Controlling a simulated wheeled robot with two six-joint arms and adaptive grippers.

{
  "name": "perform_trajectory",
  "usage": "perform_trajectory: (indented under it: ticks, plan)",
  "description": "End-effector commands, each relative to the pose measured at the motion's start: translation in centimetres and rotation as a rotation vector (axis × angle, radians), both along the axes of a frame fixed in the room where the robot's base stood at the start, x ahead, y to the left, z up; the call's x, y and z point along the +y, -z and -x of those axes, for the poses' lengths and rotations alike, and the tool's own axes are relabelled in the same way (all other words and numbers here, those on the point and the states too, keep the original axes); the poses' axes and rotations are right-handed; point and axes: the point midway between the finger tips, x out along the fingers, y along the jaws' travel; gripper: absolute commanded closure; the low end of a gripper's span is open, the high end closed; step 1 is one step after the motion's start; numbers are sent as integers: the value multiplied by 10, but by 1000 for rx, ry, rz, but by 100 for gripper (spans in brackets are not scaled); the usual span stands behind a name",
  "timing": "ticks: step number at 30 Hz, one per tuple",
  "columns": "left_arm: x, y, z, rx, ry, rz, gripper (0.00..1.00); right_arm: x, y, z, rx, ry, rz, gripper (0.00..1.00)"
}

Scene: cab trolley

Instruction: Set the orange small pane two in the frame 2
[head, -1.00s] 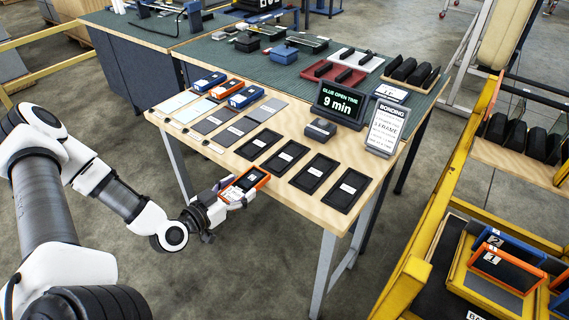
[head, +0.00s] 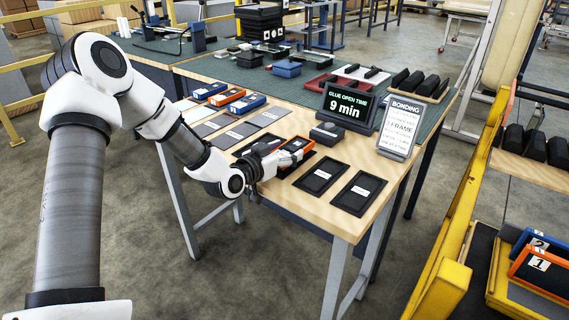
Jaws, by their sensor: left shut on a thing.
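My left gripper (head: 272,160) is shut on an orange-edged small pane (head: 297,144) with a dark face. It holds the pane over the row of black frames, at the second frame (head: 287,168) from the left, which the pane and gripper partly hide. I cannot tell whether the pane touches that frame. The leftmost black frame (head: 251,146) is partly behind the gripper. Two more black frames, a third (head: 321,187) and a fourth (head: 346,197), lie bare to the right. The labels on the frames are too small to read. My right gripper is out of view.
Blue and orange pieces (head: 228,97) lie at the back left of the wooden table (head: 300,213). A dark block (head: 327,136), the "9 min" display (head: 348,104) and the bonding sign (head: 399,127) stand behind the frames. A yellow-railed trolley (head: 460,215) is at right.

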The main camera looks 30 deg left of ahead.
Motion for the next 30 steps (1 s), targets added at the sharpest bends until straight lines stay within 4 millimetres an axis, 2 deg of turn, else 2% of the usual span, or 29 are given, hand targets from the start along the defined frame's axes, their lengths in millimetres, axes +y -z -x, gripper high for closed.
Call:
perform_trajectory:
  ticks: [1,9,10,12,24,26,30]
  plan:
    - [0,8,2,2,-2,5,81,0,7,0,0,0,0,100]
    - [1,8,2,3,-2,4,81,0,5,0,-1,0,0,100]
    - [1,8,3,3,-1,5,28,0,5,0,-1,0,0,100]
    - [1,7,3,3,-1,5,3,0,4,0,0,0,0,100]
    - [1,3,3,2,-1,5,2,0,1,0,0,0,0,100]
    - [2,3,9,3,-3,6,2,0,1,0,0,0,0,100]
    - [4,-3,35,1,-3,14,2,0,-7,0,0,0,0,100]
